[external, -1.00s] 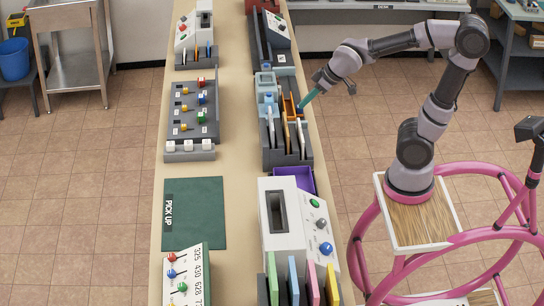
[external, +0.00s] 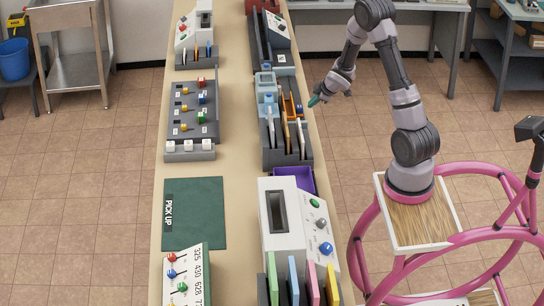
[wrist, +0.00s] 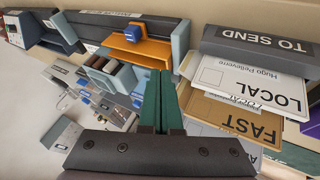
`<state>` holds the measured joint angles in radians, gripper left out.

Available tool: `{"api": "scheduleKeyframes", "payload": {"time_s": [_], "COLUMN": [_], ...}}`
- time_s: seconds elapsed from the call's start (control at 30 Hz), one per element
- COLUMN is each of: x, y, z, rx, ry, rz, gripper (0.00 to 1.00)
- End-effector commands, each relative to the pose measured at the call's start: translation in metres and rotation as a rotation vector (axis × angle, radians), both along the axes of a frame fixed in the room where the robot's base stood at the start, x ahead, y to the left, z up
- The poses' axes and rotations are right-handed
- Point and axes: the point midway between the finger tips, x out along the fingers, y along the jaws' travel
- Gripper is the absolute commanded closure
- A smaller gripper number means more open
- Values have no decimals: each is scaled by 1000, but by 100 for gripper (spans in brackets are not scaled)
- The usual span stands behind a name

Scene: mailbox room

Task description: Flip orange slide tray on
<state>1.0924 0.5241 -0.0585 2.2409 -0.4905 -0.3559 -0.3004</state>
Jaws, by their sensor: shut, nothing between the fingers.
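The orange slide tray (external: 287,104) sits in the grey unit on the right side of the long table. In the wrist view the orange tray (wrist: 150,50) lies between grey-blue side walls, with a blue knob (wrist: 133,33) at its edge. My gripper (external: 314,101) is just right of the table edge, apart from the tray, with its teal fingers pointing toward the unit. In the wrist view my gripper (wrist: 163,75) has its green fingers shut together with nothing between them, in front of the tray. The fingers hide a little of the unit.
A purple bin (external: 293,181) and a white panel with knobs (external: 290,215) stand nearer the camera. The floor right of the table is clear around my gripper.

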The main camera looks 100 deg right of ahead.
Motion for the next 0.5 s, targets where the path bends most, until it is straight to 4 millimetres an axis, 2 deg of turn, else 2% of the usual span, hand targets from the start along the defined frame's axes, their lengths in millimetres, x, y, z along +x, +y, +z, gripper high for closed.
{"api": "scheduleKeyframes", "payload": {"time_s": [0.03, 0.13, 0.5], "x": [-8, -15, -16], "y": [-5, -9, -11], "z": [-10, -19, -21], "rx": [2, 0, -2], "ry": [4, 6, 6], "rz": [2, 13, 17], "gripper": [100, 100, 100]}}
